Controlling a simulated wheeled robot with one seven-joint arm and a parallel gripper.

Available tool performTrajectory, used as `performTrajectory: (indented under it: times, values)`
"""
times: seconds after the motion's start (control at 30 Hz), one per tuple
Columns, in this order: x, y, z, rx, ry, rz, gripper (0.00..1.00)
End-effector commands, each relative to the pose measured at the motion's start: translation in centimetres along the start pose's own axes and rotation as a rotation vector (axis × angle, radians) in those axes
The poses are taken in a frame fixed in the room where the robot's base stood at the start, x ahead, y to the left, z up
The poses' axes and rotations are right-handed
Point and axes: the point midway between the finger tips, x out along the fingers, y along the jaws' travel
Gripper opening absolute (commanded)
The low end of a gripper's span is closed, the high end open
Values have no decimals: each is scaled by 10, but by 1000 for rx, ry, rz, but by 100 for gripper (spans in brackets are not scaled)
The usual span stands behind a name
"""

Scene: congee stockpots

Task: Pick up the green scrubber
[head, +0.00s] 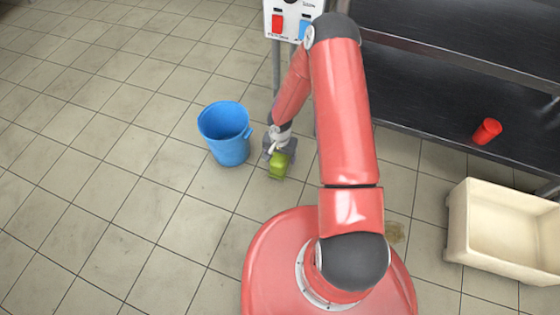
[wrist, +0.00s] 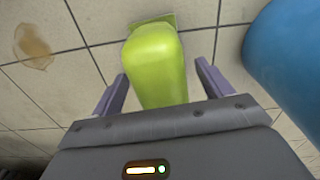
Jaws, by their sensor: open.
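The green scrubber (head: 279,168) is on the tiled floor in the head view, just right of the blue bucket. In the wrist view the scrubber (wrist: 158,68) shows as a rounded lime-green body with a flat darker green edge at its far end. My gripper (head: 279,154) is down at the scrubber, with my arm reaching to it from above. In the wrist view my gripper (wrist: 160,80) is open, with one purple-grey finger on each side of the scrubber. A gap shows between each finger and the scrubber. The scrubber's near end is hidden behind the gripper body.
The blue bucket (head: 226,134) stands close by; it also shows at the right in the wrist view (wrist: 288,55). A cream tub (head: 505,232) and dark shelving with a red cup (head: 487,131) are at right. A brown stain (wrist: 33,46) marks the floor. Left floor is clear.

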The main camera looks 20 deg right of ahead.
Motion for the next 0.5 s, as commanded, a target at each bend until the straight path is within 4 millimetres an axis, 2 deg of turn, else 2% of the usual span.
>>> performTrajectory:
  times: [0.1, 0.3, 0.5]
  values:
    - [7, 0, 0, 0, 0, 0, 78]
    - [6, 0, 0, 0, 1, 0, 77]
    - [6, 0, 0, 0, 1, 0, 51]
